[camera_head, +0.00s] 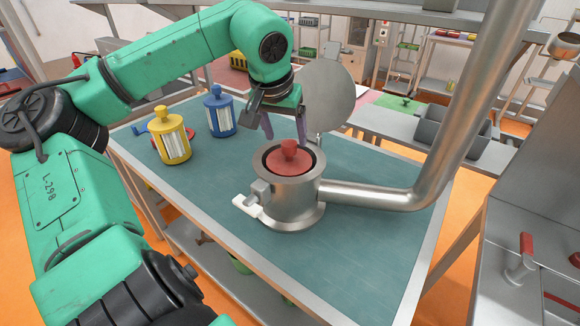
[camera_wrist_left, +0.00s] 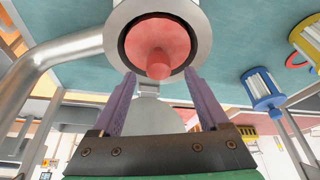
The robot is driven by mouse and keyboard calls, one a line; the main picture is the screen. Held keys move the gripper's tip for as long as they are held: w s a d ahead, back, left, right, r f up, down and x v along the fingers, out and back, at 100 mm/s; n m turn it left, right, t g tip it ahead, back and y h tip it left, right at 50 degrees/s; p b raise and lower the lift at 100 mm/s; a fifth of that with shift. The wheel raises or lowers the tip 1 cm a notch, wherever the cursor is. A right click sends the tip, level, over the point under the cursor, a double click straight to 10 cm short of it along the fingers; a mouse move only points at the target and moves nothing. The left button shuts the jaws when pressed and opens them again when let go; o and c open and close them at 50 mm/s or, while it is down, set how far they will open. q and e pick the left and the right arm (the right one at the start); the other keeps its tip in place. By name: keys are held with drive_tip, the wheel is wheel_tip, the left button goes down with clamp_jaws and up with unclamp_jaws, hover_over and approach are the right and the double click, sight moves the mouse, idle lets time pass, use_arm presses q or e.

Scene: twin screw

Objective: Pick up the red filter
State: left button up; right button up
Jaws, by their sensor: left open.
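The red filter (camera_head: 289,158) sits inside the round metal housing (camera_head: 291,205) on the teal table, with only its red top and knob showing. In the left wrist view the red filter (camera_wrist_left: 158,50) lies in the housing's opening, just beyond the fingertips. My left gripper (camera_head: 285,139) is open and empty, above and slightly behind the filter's knob. Its two purple fingers (camera_wrist_left: 160,84) stand apart on either side of the knob's line, and no contact is clear. The housing's round lid (camera_head: 329,95) stands open behind it. My right gripper is not in view.
A yellow filter (camera_head: 170,137) and a blue filter (camera_head: 220,113) stand on the table to the left. A thick metal pipe (camera_head: 370,195) runs from the housing to the right and upward. The teal table (camera_head: 365,245) is clear in front of the pipe.

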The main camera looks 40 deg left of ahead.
sight(288, 144)
use_arm(q)
drive_tip(key=p+x, duration=0.1)
drive_tip(key=x, duration=0.3)
drive_tip(key=shift+w+d+f, duration=0.1)
drive_tip(key=shift+d+f, duration=0.05)
drive_tip(key=shift+f, duration=0.05)
drive_tip(key=shift+w+f, duration=0.1)
drive_tip(key=shift+f, duration=0.4)
drive_tip(key=c, duration=0.4)
clamp_jaws()
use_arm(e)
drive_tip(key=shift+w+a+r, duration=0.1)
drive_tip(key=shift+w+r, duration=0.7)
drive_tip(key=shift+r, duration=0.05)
use_arm(q)
drive_tip(key=shift+r, duration=0.1)
